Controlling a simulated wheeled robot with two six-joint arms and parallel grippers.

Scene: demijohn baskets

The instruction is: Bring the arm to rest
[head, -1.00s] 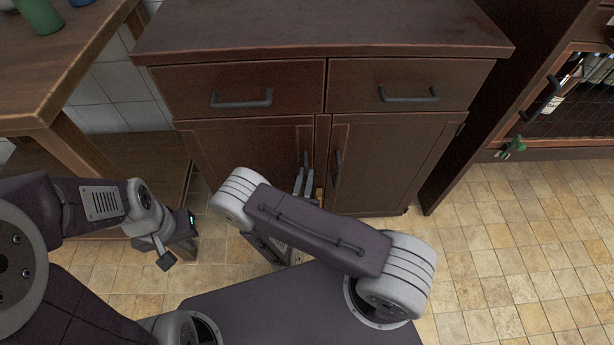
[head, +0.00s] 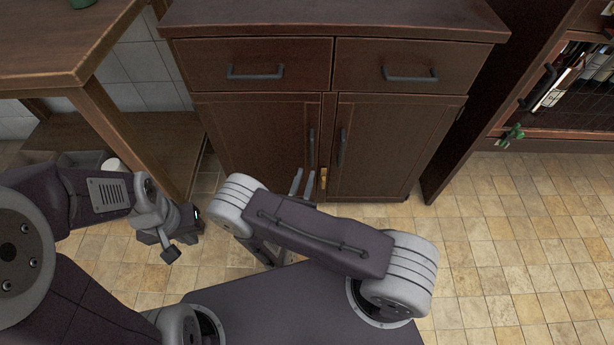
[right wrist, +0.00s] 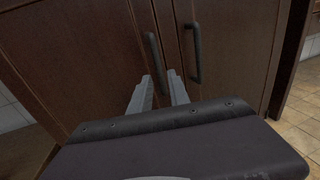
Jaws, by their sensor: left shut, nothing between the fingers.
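My left gripper (head: 170,252) hangs low at the left in the head view, over the floor beside the wooden table, shut and empty. My right gripper (head: 302,184) points at the dark brown cabinet (head: 380,150), in front of its two lower doors. The right door's handle (right wrist: 196,54) is just beside. Both doors look shut or nearly so.
A wooden table (head: 50,55) with a lower shelf stands at the left, close to my left arm. A rack with bottles (head: 560,80) stands at the right, with a small green thing (head: 513,134) at its lower edge. Tiled floor (head: 500,240) is clear at the right.

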